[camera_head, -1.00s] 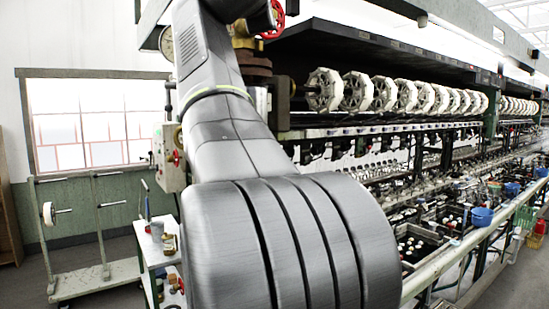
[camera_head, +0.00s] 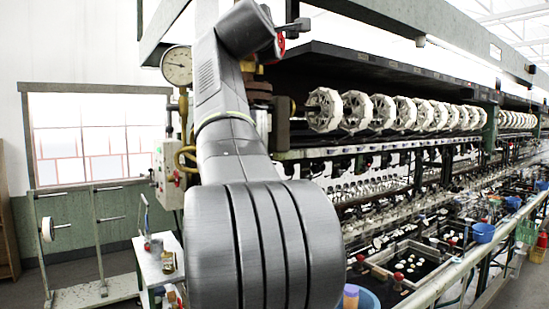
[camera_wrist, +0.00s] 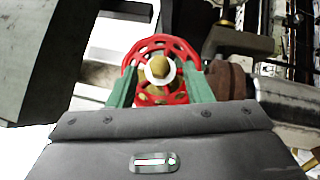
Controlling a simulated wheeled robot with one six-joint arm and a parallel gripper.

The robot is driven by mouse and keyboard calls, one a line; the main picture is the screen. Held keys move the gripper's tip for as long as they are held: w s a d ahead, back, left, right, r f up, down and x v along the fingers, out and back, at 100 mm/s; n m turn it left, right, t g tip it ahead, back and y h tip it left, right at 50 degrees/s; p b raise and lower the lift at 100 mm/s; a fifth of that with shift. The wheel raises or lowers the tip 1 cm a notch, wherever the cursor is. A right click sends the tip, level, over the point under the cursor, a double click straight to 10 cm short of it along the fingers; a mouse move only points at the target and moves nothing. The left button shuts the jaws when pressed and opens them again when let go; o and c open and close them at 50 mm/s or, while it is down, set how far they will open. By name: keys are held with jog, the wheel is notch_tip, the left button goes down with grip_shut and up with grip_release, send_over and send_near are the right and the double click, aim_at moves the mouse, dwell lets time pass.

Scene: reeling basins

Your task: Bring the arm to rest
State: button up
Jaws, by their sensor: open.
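My gripper (camera_wrist: 160,72) shows in the wrist view with its two green fingers spread apart. A red handwheel (camera_wrist: 187,50) with a pale round hub and a brass centre is seen between and beyond the fingers. I cannot tell whether the fingers touch its rim. In the head view my grey arm rises through the middle of the picture and bends right at the top. The red handwheel (camera_head: 281,42) is partly hidden there behind the arm's end, and the fingers cannot be made out.
A pressure gauge (camera_head: 177,66) and brass pipes stand close left of my arm. A long reeling machine with white reels (camera_head: 354,112) runs to the right. A white side table (camera_head: 160,262) and a metal rack (camera_head: 100,240) stand at lower left.

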jog(key=shift+w+d+f+n+t+y+b, duration=0.3)
jog(key=shift+n+y+b, duration=0.5)
jog(key=shift+n+y, duration=3.1)
jog(key=shift+w+d+f+n+t+y+b, duration=0.15)
jog(key=shift+w+d+n+y+b, duration=0.4)
jog(key=shift+n+y, duration=3.4)
jog(key=shift+w+d+f+n+t+y+b, duration=0.2)
jog(key=shift+n+y+b, duration=1.45)
jog(key=shift+n, duration=3.9)
